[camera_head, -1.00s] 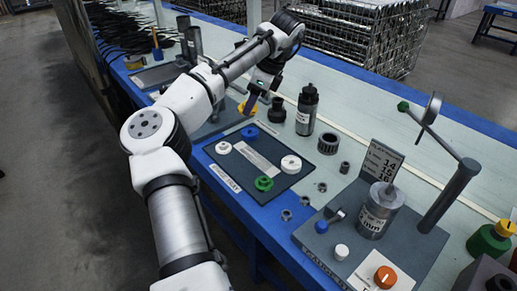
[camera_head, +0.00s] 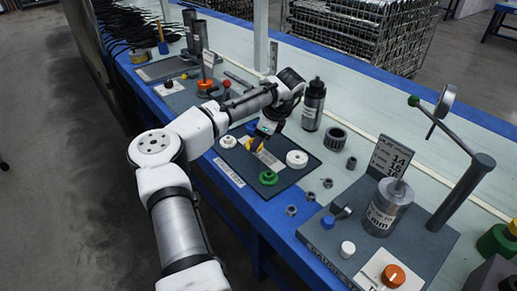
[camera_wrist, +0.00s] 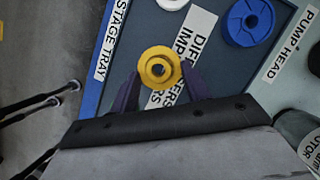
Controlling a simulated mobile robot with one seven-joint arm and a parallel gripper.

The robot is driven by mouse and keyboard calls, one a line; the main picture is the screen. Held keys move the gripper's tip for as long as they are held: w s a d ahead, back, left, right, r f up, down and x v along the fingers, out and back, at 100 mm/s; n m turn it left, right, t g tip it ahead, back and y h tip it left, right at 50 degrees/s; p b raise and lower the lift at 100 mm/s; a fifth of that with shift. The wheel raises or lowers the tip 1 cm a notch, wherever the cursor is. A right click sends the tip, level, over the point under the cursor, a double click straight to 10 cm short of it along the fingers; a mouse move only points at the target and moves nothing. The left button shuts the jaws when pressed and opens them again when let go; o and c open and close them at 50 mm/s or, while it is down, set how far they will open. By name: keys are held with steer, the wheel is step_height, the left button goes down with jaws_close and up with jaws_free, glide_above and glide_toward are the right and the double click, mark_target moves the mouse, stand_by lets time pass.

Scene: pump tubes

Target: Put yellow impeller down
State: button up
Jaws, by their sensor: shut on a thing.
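The yellow impeller (camera_wrist: 159,67) is a round ring-like part with a centre hole. My gripper (camera_wrist: 161,80) is shut on it, one dark finger on each side. In the head view the yellow impeller (camera_head: 257,146) and my gripper (camera_head: 261,136) are over the dark stage tray (camera_head: 242,163), by the tray's white label (camera_head: 270,160). I cannot tell whether the impeller touches the tray.
A white part (camera_head: 228,141), a blue part (camera_head: 252,127), a larger white part (camera_head: 297,159) and a green part (camera_head: 268,178) sit around it on the tray. A dark bottle (camera_head: 313,105) and a ribbed ring (camera_head: 334,139) stand behind. A gauge stand (camera_head: 455,195) is at right.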

steer(key=shift+f, duration=1.95)
steer(key=o, duration=1.2)
steer(key=shift+f, duration=0.1)
steer(key=v, duration=1.2)
steer(key=shift+p, duration=0.4)
